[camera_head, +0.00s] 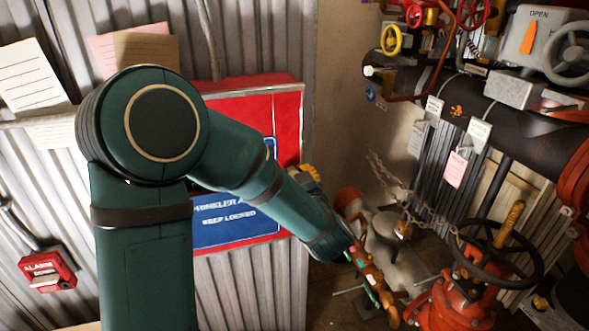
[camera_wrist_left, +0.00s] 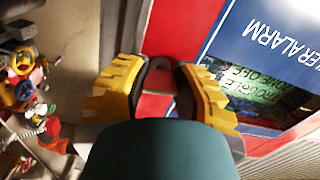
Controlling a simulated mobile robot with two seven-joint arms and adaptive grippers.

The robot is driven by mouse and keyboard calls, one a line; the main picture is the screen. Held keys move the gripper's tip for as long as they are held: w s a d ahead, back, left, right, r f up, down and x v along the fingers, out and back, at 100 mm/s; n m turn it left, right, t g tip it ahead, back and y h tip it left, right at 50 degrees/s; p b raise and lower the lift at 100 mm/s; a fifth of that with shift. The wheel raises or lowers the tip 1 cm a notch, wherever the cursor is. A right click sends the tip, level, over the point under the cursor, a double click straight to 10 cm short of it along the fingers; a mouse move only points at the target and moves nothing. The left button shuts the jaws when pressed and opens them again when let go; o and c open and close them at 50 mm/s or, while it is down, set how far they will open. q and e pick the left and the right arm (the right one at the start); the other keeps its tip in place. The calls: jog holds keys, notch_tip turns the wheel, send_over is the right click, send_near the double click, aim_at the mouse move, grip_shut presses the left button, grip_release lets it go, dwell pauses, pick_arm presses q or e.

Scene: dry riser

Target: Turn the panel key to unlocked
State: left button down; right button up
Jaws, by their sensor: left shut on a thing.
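The red alarm panel (camera_head: 285,115) is mounted on the corrugated wall, with a blue sprinkler alarm sign (camera_head: 235,222) reading "KEEP LOCKED". My left arm crosses in front of it in the head view. My left gripper (camera_head: 307,178) is at the panel's right edge, mostly hidden behind my forearm. In the left wrist view, its yellow fingers (camera_wrist_left: 160,92) stand on either side of the panel key (camera_wrist_left: 158,66), a small grey curved piece against the red panel (camera_wrist_left: 182,32). The gripper is shut on it. The key's turn position cannot be made out. My right gripper is not seen.
Pipes and a black handwheel (camera_head: 495,255) on a red valve fill the right side, with a hanging chain (camera_head: 415,205). A red alarm box (camera_head: 47,270) is on the wall at lower left. Paper notes (camera_head: 28,75) hang at upper left.

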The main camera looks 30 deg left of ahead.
pick_arm(q)
jog(key=shift+m+p, duration=0.55)
jog(key=shift+m, duration=0.35)
jog(key=c, duration=0.7)
grip_release()
jog(key=shift+o, duration=0.2)
jog(key=v, duration=1.2)
